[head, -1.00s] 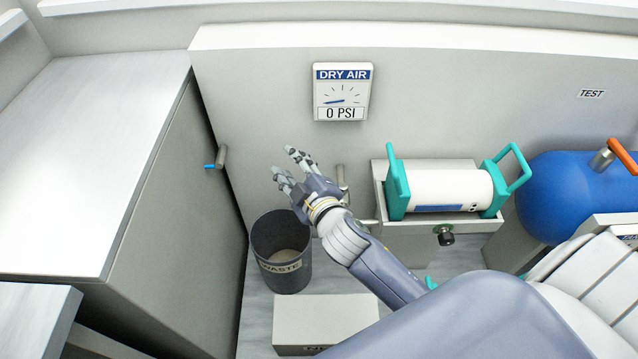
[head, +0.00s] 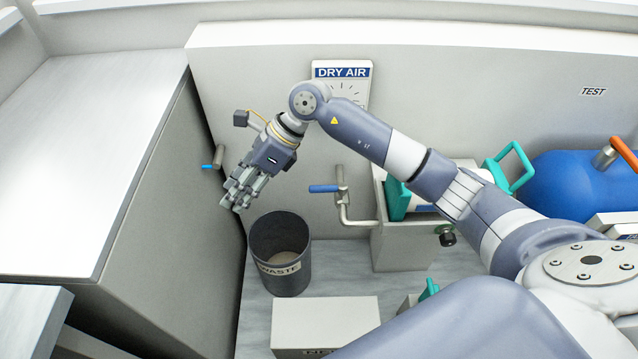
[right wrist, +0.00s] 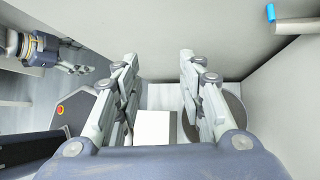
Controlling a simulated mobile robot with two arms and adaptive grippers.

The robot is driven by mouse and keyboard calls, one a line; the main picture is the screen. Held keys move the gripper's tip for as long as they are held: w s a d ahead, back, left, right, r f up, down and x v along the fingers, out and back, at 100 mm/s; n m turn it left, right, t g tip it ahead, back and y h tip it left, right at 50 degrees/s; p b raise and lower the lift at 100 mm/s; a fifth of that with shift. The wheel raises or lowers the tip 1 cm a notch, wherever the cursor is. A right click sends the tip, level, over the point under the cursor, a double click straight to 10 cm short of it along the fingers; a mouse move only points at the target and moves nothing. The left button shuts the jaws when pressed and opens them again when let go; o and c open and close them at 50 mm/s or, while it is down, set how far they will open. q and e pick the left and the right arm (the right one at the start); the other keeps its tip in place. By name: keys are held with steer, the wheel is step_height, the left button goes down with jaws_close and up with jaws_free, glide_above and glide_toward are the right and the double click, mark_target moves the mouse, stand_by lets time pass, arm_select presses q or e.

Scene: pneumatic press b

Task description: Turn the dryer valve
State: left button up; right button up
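A valve with a blue lever (head: 325,188) sits on a bent grey pipe beside the teal-and-white dryer (head: 440,195), which my right arm partly covers. A second, blue-tipped grey handle (head: 213,160) is by the cabinet corner. A blue-tipped handle also shows in the right wrist view (right wrist: 271,13). My right gripper (head: 236,196) hangs beside the corner handle, fingers pointing down and left, apart from the lever valve. In the right wrist view (right wrist: 158,100) its fingers are spread and empty. My left gripper (right wrist: 78,66) shows only there, at the left; its finger gap is unclear.
The waste bin (head: 281,262) stands below my right gripper, with a white box (head: 325,322) in front. The DRY AIR gauge (head: 342,72) is partly hidden by my arm. A grey cabinet (head: 160,200) bounds the left; a blue tank (head: 560,185) is at the right.

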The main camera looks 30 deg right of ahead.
steer(key=w+d+f+h, duration=0.15)
steer(key=d+h, duration=0.35)
steer(key=d, duration=0.6)
steer(key=r+h, duration=0.2)
steer(key=h, duration=0.1)
glide_above(319, 186)
steer(key=shift+g, duration=0.4)
step_height(319, 186, down, 10)
steer(key=shift+r+b, duration=0.1)
steer(key=shift+b, duration=0.9)
steer(key=shift+f, duration=0.5)
arm_select(q)
steer(key=v, duration=0.5)
steer(key=shift+w+a+r, duration=0.1)
steer(key=shift+r, duration=0.25)
arm_select(e)
jaws_close()
